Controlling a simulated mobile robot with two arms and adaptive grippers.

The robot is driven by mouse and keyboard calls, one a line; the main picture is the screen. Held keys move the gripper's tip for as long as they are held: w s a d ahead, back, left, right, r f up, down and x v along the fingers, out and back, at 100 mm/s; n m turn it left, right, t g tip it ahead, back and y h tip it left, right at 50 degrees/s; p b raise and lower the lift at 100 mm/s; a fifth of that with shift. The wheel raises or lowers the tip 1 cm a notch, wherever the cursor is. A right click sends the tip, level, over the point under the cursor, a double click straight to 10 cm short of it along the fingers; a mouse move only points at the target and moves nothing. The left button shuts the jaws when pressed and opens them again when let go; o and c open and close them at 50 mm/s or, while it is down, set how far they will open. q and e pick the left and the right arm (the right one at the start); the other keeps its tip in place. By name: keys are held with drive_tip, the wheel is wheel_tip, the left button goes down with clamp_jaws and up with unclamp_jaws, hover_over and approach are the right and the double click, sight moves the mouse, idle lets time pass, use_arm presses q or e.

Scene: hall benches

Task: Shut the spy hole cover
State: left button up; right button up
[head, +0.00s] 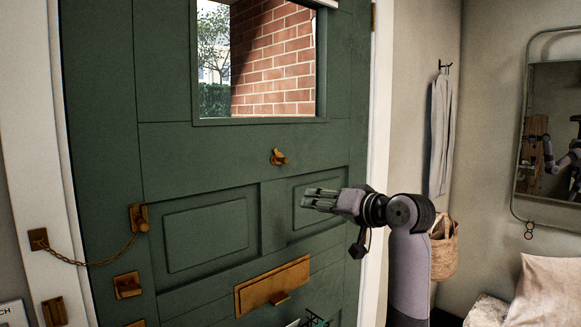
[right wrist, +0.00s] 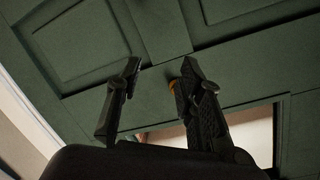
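The small brass spy hole cover (head: 279,157) is on the green door (head: 210,150), centred below the window. A knob-like part and a piece beside it show, but it is too small to tell how the cover sits over the hole. My right gripper (head: 309,200) is below and a little right of it in the head view, fingers pointing left, apart from the brass piece. In the right wrist view my right gripper (right wrist: 160,66) has its fingers spread with nothing between them. A bit of the brass cover (right wrist: 172,87) shows there, mostly hidden behind one finger. My left gripper is out of view.
A brass letter plate (head: 273,285) is low on the door. A door chain (head: 95,262) and brass latch (head: 127,285) are at the left. To the right are a hanging towel (head: 441,135), a basket (head: 445,252), a mirror (head: 548,130) and a cushion (head: 545,290).

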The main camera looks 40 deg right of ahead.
drive_tip(key=t, duration=0.2)
approach(287, 160)
drive_tip(key=w+p, duration=0.5)
drive_tip(key=w, duration=0.2)
drive_tip(key=shift+w+r, duration=0.15)
drive_tip(key=shift+w, duration=0.05)
drive_tip(key=shift+w+a+p, duration=0.1)
drive_tip(key=shift+w+p, duration=0.25)
drive_tip(key=shift+w, duration=0.25)
drive_tip(key=shift+c, duration=0.5)
clamp_jaws()
